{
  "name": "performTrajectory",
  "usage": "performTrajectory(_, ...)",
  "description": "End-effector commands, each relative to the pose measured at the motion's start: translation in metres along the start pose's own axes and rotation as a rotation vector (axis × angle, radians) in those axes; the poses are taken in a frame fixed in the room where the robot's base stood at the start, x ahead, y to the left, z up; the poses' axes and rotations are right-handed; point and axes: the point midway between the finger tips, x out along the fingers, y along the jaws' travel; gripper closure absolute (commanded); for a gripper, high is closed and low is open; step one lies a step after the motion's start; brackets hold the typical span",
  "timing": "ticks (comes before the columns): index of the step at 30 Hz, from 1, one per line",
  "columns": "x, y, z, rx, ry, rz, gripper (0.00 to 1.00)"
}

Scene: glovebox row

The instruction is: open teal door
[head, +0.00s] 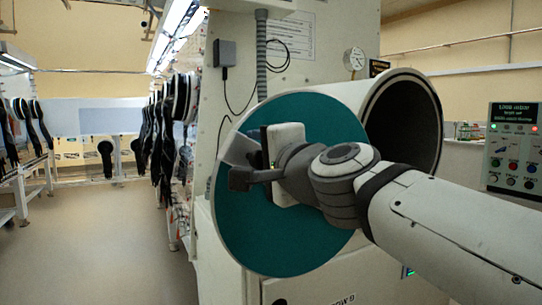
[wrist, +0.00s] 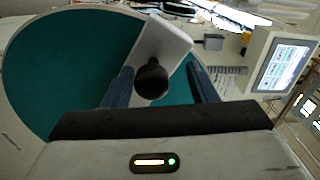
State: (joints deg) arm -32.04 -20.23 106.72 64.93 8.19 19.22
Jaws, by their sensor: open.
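The teal door (head: 235,215) is a round disc with a pale rim, beside the left part of a pale tube (head: 315,92). The tube's dark mouth (head: 415,115) is uncovered at the right, so the door stands swung away from it. My gripper (head: 243,165) is in front of the door's face. In the wrist view the teal door (wrist: 60,75) fills the left, with a white plate (wrist: 168,42) bearing a black knob (wrist: 151,80). My open gripper (wrist: 161,86) has one finger on each side of the knob; I cannot tell whether either touches it. The arm hides part of the door.
A control panel (head: 512,145) stands at the right. A gauge (head: 354,60) is above the tube. A row of glove ports with black gloves (head: 180,105) is left of the door. The floor (head: 95,245) at the left is clear.

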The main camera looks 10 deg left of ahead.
Motion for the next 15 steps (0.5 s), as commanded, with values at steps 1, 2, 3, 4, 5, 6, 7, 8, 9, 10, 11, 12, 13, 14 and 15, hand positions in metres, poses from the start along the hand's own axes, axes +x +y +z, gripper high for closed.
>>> performTrajectory(1,0.0,-0.011,-0.001,0.0,0.0,-0.001,0.47)
performTrajectory(2,0.0,-0.015,-0.001,0.001,0.0,-0.001,0.47)
performTrajectory(3,0.0,-0.021,-0.002,0.001,0.0,-0.001,0.47)
performTrajectory(4,0.0,-0.026,-0.003,0.0,0.0,-0.001,0.47)
performTrajectory(5,0.0,-0.032,-0.003,0.0,0.0,-0.002,0.47)
performTrajectory(6,0.0,-0.039,-0.004,0.001,-0.001,-0.003,0.47)
performTrajectory(7,-0.001,-0.044,-0.004,0.0,-0.001,-0.003,0.47)
performTrajectory(8,-0.001,-0.05,-0.004,0.0,-0.001,-0.003,0.47)
performTrajectory(9,-0.001,-0.056,-0.005,0.002,-0.002,-0.004,0.47)
performTrajectory(10,-0.001,-0.061,-0.005,0.001,-0.002,-0.004,0.47)
performTrajectory(11,-0.001,-0.066,-0.005,0.0,-0.002,-0.005,0.47)
performTrajectory(12,-0.001,-0.071,-0.006,0.002,-0.002,-0.005,0.47)
performTrajectory(13,-0.001,-0.075,-0.006,0.001,-0.002,-0.005,0.47)
performTrajectory(14,-0.001,-0.078,-0.007,0.0,-0.002,-0.004,0.47)
performTrajectory(15,-0.001,-0.082,-0.007,0.001,-0.002,-0.004,0.47)
